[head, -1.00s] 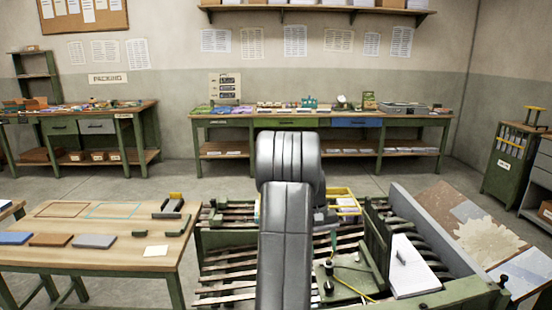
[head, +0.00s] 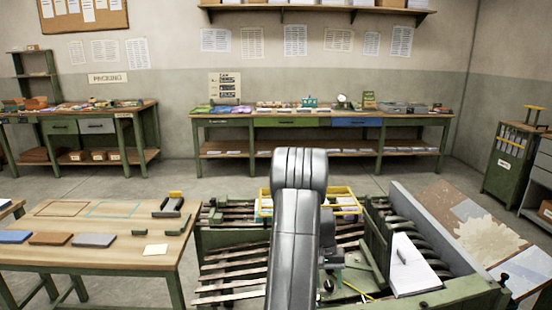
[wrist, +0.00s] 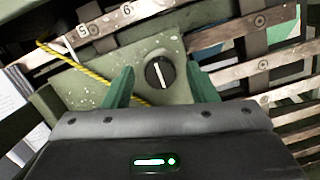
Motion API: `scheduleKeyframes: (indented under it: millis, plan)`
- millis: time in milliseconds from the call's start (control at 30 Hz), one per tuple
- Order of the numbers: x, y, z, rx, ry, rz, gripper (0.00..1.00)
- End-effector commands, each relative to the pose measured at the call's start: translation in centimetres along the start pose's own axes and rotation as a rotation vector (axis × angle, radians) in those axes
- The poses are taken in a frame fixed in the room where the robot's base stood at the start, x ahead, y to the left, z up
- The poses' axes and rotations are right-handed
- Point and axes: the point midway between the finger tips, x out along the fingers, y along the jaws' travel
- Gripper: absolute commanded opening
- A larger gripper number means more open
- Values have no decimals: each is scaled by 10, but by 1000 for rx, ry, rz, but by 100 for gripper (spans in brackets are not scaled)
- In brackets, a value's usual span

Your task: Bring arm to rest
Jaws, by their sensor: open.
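My gripper (wrist: 162,84) shows in the wrist view with its two green fingers apart and nothing between them. It is above a green plate (wrist: 110,70) of the gathering machine, with a black round knob (wrist: 159,72) seen between the fingertips. In the head view my grey arm rises in the middle over the slatted machine (head: 228,270), and it hides most of my gripper and part of the machine.
A wooden table (head: 120,260) with coloured blocks stands at the left. A yellow-rimmed tray (head: 343,191) lies behind my arm. A white pad (head: 410,268) sits on the machine's right side. A yellow cord (wrist: 85,65) crosses the plate. Open floor lies behind the machine.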

Motion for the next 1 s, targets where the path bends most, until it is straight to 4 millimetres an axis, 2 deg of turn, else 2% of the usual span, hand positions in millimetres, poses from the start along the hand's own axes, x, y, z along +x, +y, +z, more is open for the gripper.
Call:
scheduleKeyframes:
  millis: [1000]
  plan:
    - [0,3,2,942,0,-166,52]
